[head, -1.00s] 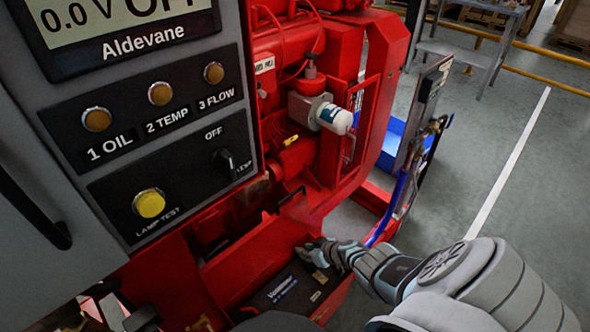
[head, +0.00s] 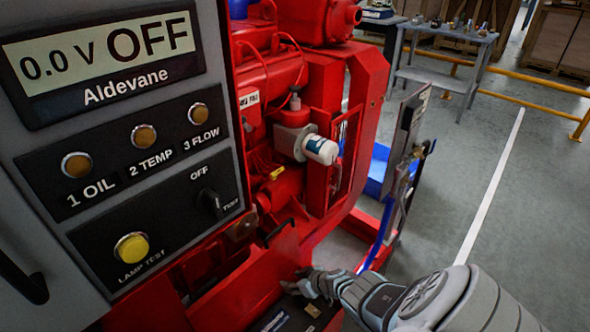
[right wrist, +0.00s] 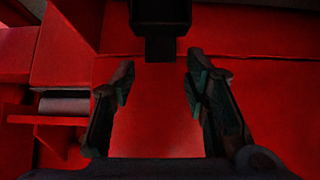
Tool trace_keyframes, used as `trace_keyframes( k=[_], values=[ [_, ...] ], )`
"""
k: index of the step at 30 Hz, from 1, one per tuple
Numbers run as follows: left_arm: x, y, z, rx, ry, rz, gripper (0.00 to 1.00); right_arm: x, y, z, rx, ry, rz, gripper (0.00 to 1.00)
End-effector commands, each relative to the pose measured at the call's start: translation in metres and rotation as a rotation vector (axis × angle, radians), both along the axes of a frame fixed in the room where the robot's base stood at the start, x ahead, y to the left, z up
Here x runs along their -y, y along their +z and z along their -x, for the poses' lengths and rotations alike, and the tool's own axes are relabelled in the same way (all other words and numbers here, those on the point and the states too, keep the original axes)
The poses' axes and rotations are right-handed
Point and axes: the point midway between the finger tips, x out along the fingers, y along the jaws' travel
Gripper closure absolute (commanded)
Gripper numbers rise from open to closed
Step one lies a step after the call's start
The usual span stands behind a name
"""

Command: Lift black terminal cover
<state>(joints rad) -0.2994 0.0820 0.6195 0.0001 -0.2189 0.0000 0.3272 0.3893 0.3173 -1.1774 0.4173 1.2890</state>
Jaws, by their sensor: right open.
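My right gripper (head: 318,286) is low in the red frame, above a dark labelled box that looks like a battery (head: 272,320), at the bottom of the head view. In the right wrist view my right gripper (right wrist: 158,82) is open, its two fingers apart with nothing between them but red metal behind. A black block-shaped part (right wrist: 160,22) is at the top centre, just beyond the fingertips and apart from them. It may be the black terminal cover, but I cannot tell for certain. My left gripper is not in view.
The grey control panel (head: 120,140) stands close at the left. Red engine parts and a white-and-blue filter (head: 320,149) rise above the gripper. An upright grey plate (head: 405,140) and a blue hose (head: 378,235) are to the right.

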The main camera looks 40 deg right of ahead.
Motion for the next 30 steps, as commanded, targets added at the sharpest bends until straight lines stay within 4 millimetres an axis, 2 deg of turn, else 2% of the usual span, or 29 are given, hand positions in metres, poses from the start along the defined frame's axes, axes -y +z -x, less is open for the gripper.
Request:
trace_keyframes(
  k=[5, 9, 15, 19, 23, 30],
  values=[
    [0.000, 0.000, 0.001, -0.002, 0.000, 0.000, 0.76, 0.000, 0.001, 0.002, -0.003, 0.006, 0.001, 0.58],
    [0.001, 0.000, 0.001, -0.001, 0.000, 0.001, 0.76, -0.001, 0.009, 0.006, 0.002, 0.007, 0.004, 0.58],
    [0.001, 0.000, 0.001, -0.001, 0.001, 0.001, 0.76, 0.003, 0.007, 0.076, -0.006, 0.006, 0.001, 0.58],
    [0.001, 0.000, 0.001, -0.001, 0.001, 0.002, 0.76, 0.004, 0.007, 0.107, -0.004, 0.004, -0.001, 0.58],
    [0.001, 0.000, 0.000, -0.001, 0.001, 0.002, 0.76, 0.005, 0.007, 0.122, -0.002, 0.004, -0.001, 0.58],
    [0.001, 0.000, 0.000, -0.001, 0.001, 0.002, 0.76, 0.006, 0.008, 0.124, -0.001, 0.004, 0.001, 0.58]
  ],
)
